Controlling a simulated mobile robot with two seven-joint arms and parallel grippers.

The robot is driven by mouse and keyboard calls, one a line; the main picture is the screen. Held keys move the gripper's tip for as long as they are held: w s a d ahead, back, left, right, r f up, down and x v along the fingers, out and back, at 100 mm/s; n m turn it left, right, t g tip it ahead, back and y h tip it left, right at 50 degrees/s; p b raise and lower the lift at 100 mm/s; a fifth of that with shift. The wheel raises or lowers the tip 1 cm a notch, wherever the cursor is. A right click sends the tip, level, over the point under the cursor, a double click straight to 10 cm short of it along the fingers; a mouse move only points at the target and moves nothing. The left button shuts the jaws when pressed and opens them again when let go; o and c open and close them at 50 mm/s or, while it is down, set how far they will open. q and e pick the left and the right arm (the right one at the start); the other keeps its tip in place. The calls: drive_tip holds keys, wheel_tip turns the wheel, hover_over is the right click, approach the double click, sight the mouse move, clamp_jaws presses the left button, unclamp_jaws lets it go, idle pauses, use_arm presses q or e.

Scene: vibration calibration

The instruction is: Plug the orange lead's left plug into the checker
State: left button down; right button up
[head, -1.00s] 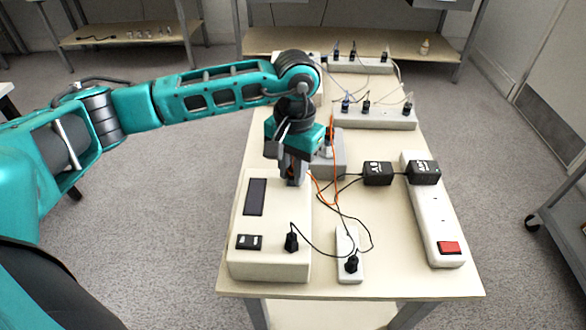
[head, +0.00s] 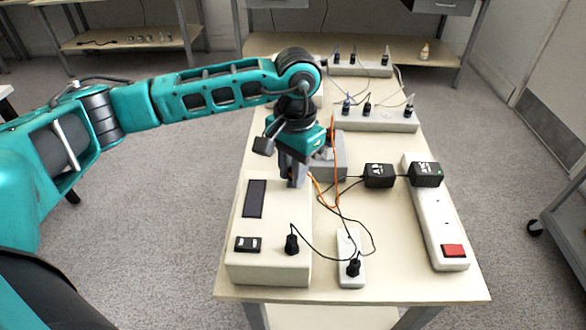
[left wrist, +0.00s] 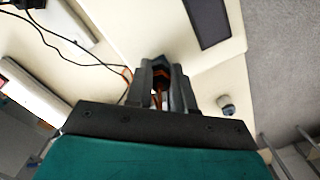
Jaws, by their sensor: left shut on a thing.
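The checker (head: 270,265) is a cream box with a dark display at the front left of the table. It also shows at the top of the left wrist view (left wrist: 130,30). My left gripper (head: 293,183) points down at the checker's far end, and its fingertips show in the left wrist view (left wrist: 162,72). It is shut on a dark plug with orange on it (left wrist: 160,74), mostly hidden between the fingers. The orange lead (head: 333,190) runs from beside the fingers past a grey box. Whether the plug touches the checker cannot be told. My right gripper is out of view.
A black plug (head: 292,244) sits in the checker's near part, its cable running to a small white socket block (head: 346,270). Two black adapters (head: 379,176) (head: 427,174) lie right, one on a long white strip (head: 440,232). The grey box (head: 330,168) stands behind. More strips are farther back.

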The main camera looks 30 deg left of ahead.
use_arm(q)
drive_tip(key=shift+m+b, duration=1.4)
drive_tip(key=shift+m, duration=0.6)
drive_tip(key=c, duration=0.9)
unclamp_jaws()
drive_tip(key=shift+r+p, duration=1.3)
drive_tip(key=shift+r, duration=1.2)
